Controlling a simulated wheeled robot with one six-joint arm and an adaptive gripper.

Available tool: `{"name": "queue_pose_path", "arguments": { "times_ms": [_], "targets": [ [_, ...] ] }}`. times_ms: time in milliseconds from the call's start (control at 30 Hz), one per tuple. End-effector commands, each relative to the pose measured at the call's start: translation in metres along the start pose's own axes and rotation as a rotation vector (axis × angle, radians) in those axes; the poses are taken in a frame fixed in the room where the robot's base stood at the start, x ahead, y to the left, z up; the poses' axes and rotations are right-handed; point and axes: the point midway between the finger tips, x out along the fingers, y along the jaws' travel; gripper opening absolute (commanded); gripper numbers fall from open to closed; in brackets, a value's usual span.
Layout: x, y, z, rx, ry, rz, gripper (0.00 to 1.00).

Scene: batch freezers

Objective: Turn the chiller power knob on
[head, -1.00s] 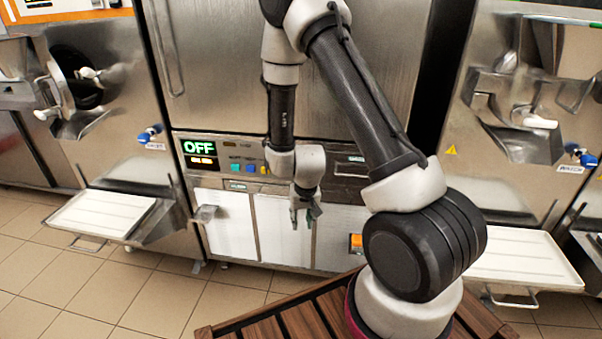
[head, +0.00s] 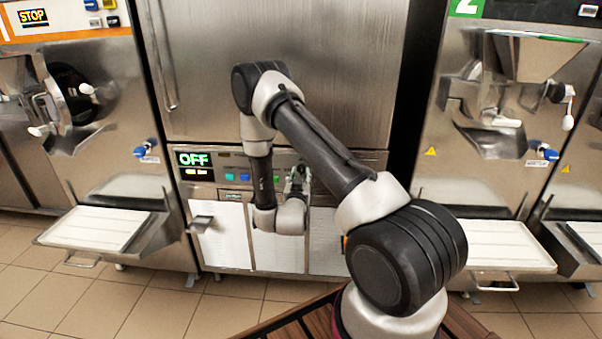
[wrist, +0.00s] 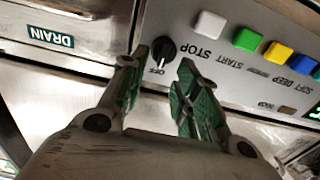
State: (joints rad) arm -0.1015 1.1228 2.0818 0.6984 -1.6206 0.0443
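The chiller's power knob (wrist: 163,50) is a small black knob with a white pointer mark, beside an "OFF" label on the grey control panel (wrist: 225,70); the wrist view shows the panel upside down. My gripper (wrist: 163,58) is open, its green-padded fingertips on either side of the knob in the picture. I cannot tell whether they touch it. In the head view my gripper (head: 298,176) is at the right part of the panel and hides the knob. The panel's display (head: 194,159) reads "OFF" in green.
A row of white, green, yellow and blue buttons (wrist: 277,55) lies right of the knob in the wrist view. A "DRAIN" label (wrist: 50,36) is at the left. Machines with white trays (head: 95,228) (head: 485,246) flank the chiller. A handle (head: 201,221) sticks out at lower left.

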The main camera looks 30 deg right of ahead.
Motion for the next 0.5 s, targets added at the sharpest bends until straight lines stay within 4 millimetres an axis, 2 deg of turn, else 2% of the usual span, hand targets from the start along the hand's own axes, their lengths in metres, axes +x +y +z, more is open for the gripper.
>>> {"name": "queue_pose_path", "arguments": {
  "times_ms": [100,200,500],
  "targets": [
    [0.02,0.0,-0.001,0.001,0.001,0.001,0.31],
    [0.031,0.0,0.0,0.002,0.001,0.0,0.31],
    [0.039,0.0,0.0,-0.001,-0.001,-0.002,0.31]
  ]
}}
